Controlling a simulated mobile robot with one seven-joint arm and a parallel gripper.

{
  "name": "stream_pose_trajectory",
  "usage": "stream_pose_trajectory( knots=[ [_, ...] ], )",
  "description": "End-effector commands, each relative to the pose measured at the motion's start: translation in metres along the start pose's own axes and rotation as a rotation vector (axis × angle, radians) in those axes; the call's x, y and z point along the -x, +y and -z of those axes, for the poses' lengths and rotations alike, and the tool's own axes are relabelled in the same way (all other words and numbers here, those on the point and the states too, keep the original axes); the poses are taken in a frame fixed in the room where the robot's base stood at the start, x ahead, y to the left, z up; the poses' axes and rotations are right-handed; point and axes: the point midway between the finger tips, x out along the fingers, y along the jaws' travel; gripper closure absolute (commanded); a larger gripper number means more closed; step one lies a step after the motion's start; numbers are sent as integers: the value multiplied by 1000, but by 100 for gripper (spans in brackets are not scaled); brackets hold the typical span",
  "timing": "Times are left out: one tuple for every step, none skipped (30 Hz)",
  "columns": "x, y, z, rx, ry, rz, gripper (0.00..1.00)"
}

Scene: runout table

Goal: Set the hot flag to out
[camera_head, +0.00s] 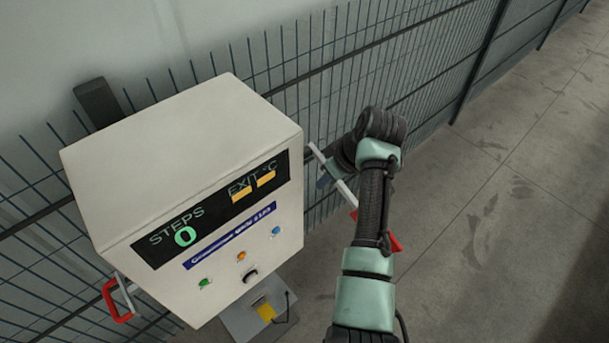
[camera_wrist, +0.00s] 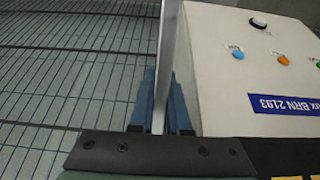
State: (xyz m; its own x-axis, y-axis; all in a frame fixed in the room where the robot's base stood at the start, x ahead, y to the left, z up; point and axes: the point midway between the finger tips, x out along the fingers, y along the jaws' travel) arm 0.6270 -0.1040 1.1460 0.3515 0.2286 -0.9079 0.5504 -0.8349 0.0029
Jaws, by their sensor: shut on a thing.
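A pale flag arm (camera_head: 341,186) is fixed at the right side of the white control box (camera_head: 190,150) and slopes down to the right. A red plate (camera_head: 395,241) shows beyond my arm, seemingly at its far end; the join is hidden. In the wrist view my gripper (camera_wrist: 160,100) has its blue fingers on either side of the pale bar (camera_wrist: 169,50), shut on it, close beside the box. In the head view my wrist hides most of the grip. A second flag with a red frame (camera_head: 116,301) hangs at the box's left side. No hot label is readable.
The box front has a display (camera_head: 212,208) reading STEPS 0 and EXIT °C, a blue label strip, several coloured buttons and a black knob (camera_head: 250,276). A mesh fence (camera_head: 385,60) stands behind the box. Open floor (camera_head: 520,200) lies to the right.

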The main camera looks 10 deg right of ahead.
Motion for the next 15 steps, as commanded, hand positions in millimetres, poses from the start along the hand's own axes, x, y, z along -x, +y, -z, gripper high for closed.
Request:
stream_pose_trajectory(
  knots=[
    [6, 1, 1, 3, -43, 3, 100],
    [7, 2, 0, 4, -69, 3, 100],
    [9, 2, -1, 4, -102, 3, 100],
    [11, 3, -2, 4, -126, 3, 100],
    [12, 2, -3, 5, -149, 5, 100],
    [14, 3, -3, 5, -178, 3, 100],
    [15, 2, -4, 6, -199, 5, 100],
    [16, 3, -4, 7, -219, 4, 100],
    [18, 3, -5, 7, -244, 3, 100],
    [19, 2, -5, 6, -261, 4, 100],
    [20, 3, -5, 6, -278, 4, 100],
    [21, 3, -6, 5, -299, 4, 100],
    [22, 3, -6, 6, -311, 3, 100],
    [23, 3, -6, 6, -324, 3, 100],
    [24, 3, -6, 6, -340, 3, 100]
  ],
)
